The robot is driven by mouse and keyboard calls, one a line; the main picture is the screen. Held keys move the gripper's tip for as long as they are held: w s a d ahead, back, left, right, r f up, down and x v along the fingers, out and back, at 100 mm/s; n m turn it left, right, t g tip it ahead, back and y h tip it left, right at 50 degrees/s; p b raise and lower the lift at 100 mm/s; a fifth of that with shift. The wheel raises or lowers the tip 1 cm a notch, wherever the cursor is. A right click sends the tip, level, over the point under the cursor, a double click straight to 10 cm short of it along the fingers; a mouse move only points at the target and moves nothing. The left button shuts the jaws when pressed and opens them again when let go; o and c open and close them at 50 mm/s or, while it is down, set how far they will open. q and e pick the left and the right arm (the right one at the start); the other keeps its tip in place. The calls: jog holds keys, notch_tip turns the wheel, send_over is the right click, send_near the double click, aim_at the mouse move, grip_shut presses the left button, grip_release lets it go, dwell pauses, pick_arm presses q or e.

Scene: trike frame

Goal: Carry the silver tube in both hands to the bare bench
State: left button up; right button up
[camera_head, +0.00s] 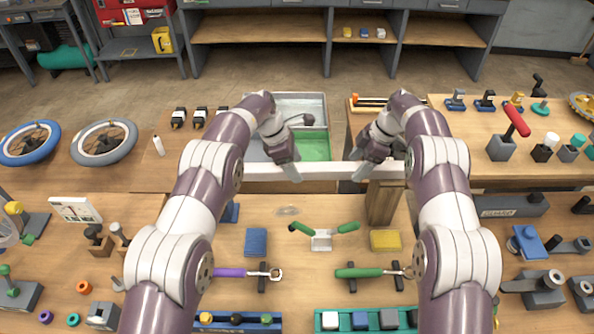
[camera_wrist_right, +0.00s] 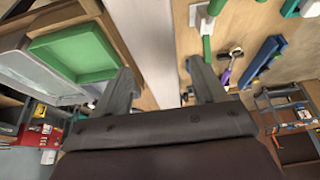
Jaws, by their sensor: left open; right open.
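The silver tube (camera_head: 328,171) runs level from left to right across the middle of the head view. A wooden block (camera_head: 384,204) stands below its right part. My left gripper (camera_head: 292,176) is open at the tube, left of its middle. My right gripper (camera_head: 364,172) is open at the tube, further right. In the right wrist view the tube (camera_wrist_right: 158,45) passes between the spread fingers of my right gripper (camera_wrist_right: 162,88), with gaps on both sides. I cannot tell which bench is the bare one.
The near bench holds a blue block (camera_head: 256,242), a yellow block (camera_head: 385,240), a green-handled fixture (camera_head: 321,238) and handled tools. A green tray (camera_head: 313,147) lies behind the tube. Two wheels (camera_head: 104,143) lie at the left. Floor (camera_head: 300,85) is open further back.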

pick_arm(q)
jog(key=shift+x, duration=0.95)
pick_arm(e)
jog(key=shift+x, duration=0.9)
pick_arm(q)
grip_shut()
pick_arm(e)
grip_shut()
pick_arm(q)
jog(key=shift+r, duration=0.1)
pick_arm(e)
jog(key=shift+r, duration=0.15)
